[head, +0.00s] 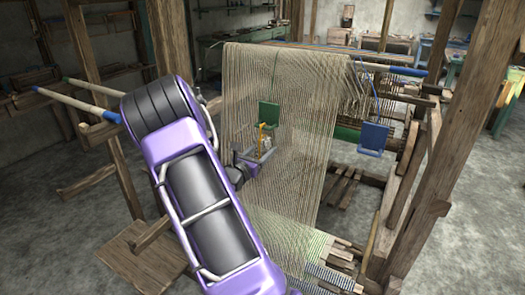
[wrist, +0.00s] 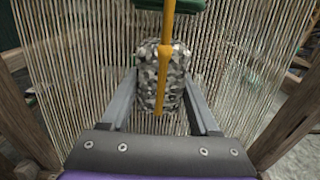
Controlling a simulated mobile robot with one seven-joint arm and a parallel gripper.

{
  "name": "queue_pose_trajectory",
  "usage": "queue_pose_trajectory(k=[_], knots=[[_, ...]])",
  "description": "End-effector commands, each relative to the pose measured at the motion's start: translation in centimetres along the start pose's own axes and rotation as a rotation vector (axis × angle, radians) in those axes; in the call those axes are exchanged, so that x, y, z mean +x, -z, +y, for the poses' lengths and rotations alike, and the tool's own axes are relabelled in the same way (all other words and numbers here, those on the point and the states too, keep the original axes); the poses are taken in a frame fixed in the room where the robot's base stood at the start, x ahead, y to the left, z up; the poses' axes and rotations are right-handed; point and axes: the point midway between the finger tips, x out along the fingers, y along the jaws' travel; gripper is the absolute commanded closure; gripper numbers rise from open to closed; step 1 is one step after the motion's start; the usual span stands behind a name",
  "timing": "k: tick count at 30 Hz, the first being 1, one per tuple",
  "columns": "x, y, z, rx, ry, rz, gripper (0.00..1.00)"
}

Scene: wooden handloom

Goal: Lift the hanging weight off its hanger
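The hanging weight, a speckled grey-and-white rounded block (wrist: 174,80), hangs in front of the pale warp threads in the wrist view. A yellow rod, its hanger (wrist: 165,55), runs down in front of it from a green piece (wrist: 185,5) at the top. My gripper (wrist: 160,78) has one finger on each side of the weight, with what looks like a narrow gap at its lower sides; firm contact is not clear. In the head view my gripper (head: 258,156) is at the cloth, below the green plate (head: 269,113) and the yellow hanger (head: 262,133); the weight is small there.
The warp sheet (head: 310,120) stands close behind the weight. A blue plate (head: 373,137) hangs to the right. A wooden post (head: 440,160) stands at the right, and wooden beams (head: 85,105) lie left of my arm. Open floor shows at the far left.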

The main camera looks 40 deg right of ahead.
Motion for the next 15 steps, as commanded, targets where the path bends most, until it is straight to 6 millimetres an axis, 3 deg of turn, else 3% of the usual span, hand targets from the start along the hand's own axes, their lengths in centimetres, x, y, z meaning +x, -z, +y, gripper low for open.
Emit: queue_pose_trajectory(k=[2,9,15], knots=[[-0.01,-0.01,0.00,0.000,0.000,0.000,0.54],[-0.02,-0.01,0.01,0.000,0.000,0.000,0.97],[0.01,-0.35,0.01,0.001,0.000,-0.002,1.00]])
